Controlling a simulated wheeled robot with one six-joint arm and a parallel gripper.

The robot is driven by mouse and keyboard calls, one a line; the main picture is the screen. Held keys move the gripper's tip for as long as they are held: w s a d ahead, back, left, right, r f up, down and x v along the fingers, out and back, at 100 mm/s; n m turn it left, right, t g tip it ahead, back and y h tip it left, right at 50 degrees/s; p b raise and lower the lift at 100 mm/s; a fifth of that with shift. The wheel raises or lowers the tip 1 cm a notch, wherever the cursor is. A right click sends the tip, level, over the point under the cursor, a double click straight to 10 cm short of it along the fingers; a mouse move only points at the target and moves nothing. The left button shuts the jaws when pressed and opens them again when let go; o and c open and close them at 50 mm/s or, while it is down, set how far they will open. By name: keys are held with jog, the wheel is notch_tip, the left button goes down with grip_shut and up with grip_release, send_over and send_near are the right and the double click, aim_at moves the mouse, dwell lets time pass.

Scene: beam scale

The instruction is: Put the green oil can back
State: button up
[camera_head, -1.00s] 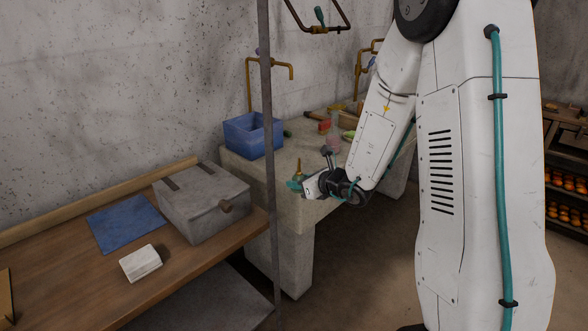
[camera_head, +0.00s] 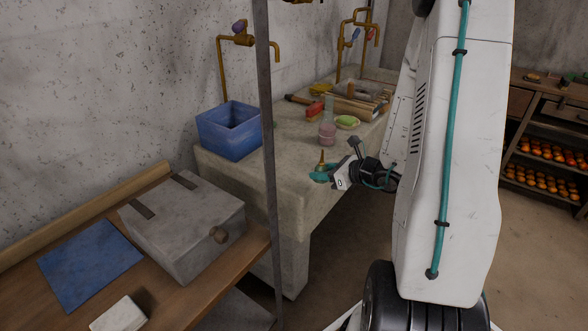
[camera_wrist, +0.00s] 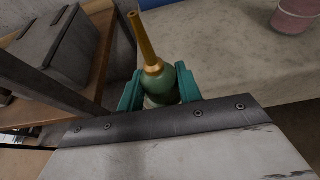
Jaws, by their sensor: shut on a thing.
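The green oil can (camera_wrist: 160,84) has a brass spout pointing up and a round green body. It sits between the two teal fingers of my gripper (camera_wrist: 158,90) in the wrist view, and the fingers are shut on it. In the head view my gripper (camera_head: 322,175) is at the front edge of the stone counter (camera_head: 290,190), with the brass spout of the oil can (camera_head: 322,160) showing above the fingers. The can's lower part is hidden by the gripper. I cannot tell whether its base touches the counter.
A blue bin (camera_head: 230,135) stands at the counter's left end. A pink cup (camera_head: 327,133), a green dish (camera_head: 347,122) and a wooden crate (camera_head: 356,104) are farther back. A vertical metal post (camera_head: 268,150) stands before the counter. A wooden bench (camera_head: 165,275) holds a grey box (camera_head: 185,225).

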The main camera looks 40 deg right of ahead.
send_over(297, 176)
jog(key=shift+f, duration=0.5)
jog(key=shift+w+f, duration=0.1)
jog(key=shift+f, duration=1.65)
jog(key=shift+f, duration=0.1)
jog(key=o, duration=1)
jog(key=v, duration=1.2)
